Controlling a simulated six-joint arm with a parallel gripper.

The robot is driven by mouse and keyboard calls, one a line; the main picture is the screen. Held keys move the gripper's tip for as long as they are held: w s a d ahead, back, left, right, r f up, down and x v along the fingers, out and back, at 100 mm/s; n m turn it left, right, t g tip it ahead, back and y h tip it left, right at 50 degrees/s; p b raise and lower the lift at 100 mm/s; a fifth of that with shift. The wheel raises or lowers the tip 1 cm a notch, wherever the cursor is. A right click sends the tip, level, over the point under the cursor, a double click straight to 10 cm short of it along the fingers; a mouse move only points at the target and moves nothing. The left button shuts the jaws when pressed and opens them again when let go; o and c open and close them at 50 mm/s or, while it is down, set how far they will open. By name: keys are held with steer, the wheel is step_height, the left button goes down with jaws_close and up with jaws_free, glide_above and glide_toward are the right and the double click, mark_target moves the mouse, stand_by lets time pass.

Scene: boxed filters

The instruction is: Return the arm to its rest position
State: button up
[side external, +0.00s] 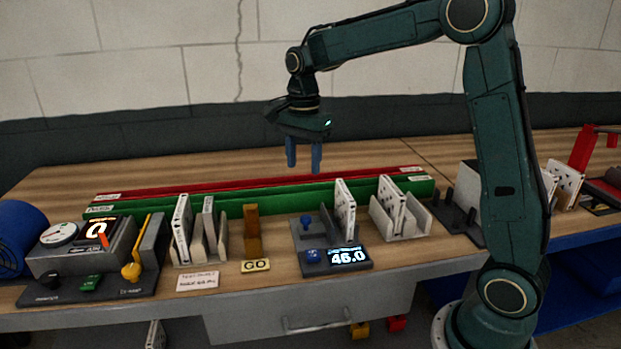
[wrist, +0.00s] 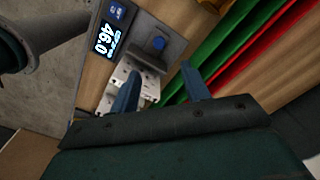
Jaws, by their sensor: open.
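My gripper (side external: 303,157) hangs above the wooden bench, over the green and red rails, with its two blue fingers pointing down. It is open, with nothing between the fingers. The wrist view also shows my gripper (wrist: 160,85) with its fingers apart. My arm is raised, with its forearm reaching left from the upright link. Below and to the right of the fingers, a white boxed filter (side external: 344,208) stands in the grey fixture with a display (side external: 348,256) reading 46.0.
A green rail (side external: 270,201) and a red rail (side external: 280,182) run along the bench. A left rack (side external: 200,247) and a right rack (side external: 413,227) hold white boxes. A gauge unit (side external: 75,255) stands at left, an orange-brown block (side external: 252,230) between. Air around my gripper is clear.

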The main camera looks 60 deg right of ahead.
steer(key=s+a+r+n+t, duration=0.1)
steer(key=s+a+r+n, duration=0.25)
steer(key=s, duration=0.25)
steer(key=s+a+r+n+t, duration=0.2)
steer(key=s+r+n, duration=0.1)
steer(key=s+n, duration=0.3)
steer(key=s+a+f+n+t, duration=0.1)
steer(key=s+n, duration=0.3)
steer(key=s, duration=0.2)
steer(key=s+a+f+n+t, duration=0.1)
steer(key=s+f+n, duration=0.1)
steer(key=s+n, duration=0.2)
steer(key=s, duration=0.3)
steer(key=shift+a+t, duration=0.25)
steer(key=shift+t, duration=0.05)
